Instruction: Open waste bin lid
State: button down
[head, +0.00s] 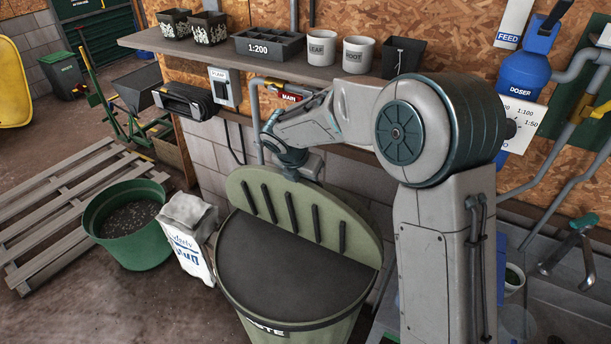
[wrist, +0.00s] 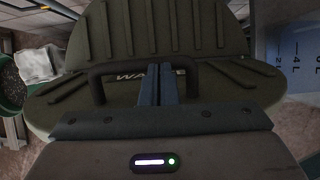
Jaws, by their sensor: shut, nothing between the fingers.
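The round green waste bin (head: 300,327) stands in the centre of the head view, with a partly hidden label on its front rim. Its ribbed half-round lid (head: 303,228) stands raised at the back, and the front half of the top shows a dark surface. My gripper is at the lid's top edge in the head view, its fingers hidden behind the lid. In the wrist view, my gripper (wrist: 155,84) is shut and empty, its fingers crossing a dark bar handle (wrist: 208,66) in front of ribbed green panels (wrist: 165,28). I cannot tell whether they touch the handle.
A white sack (head: 188,232) and a green tub of soil (head: 127,222) stand left of the bin, with a wooden pallet (head: 75,190) beyond. A shelf (head: 200,47) with pots runs above the bin. A blue doser (head: 524,72) hangs at the right.

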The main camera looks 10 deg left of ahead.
jog(key=v, duration=0.8)
jog(key=shift+r, duration=0.4)
jog(key=shift+s+r, duration=0.2)
jog(key=shift+r, duration=0.45)
jog(key=s+d+m, duration=0.1)
jog(key=d+m, duration=0.1)
jog(key=s+d+m+b, duration=0.1)
jog(key=s+d+m, duration=0.1)
jog(key=d, duration=0.1)
jog(key=s+d+m+b, duration=0.1)
jog(key=d+m, duration=0.1)
jog(key=d, duration=0.1)
jog(key=shift+s+r+m, duration=0.2)
jog(key=shift+r+m, duration=0.1)
jog(key=shift+m, duration=0.1)
jog(key=s+d+f+m+y+b, duration=0.1)
jog(key=s+d+f+m+b, duration=0.1)
jog(key=s+d+m, duration=0.6)
jog(key=s+d+f+m+g+y+b, duration=0.1)
jog(key=s+d+f+m, duration=0.3)
jog(key=s+d+m, duration=0.4)
jog(key=s+m+b, duration=0.1)
jog(key=s+m, duration=0.4)
jog(key=m, duration=0.3)
jog(key=shift+s+f+m, duration=0.25)
jog(key=shift+f+m, duration=0.1)
jog(key=shift+m, duration=0.05)
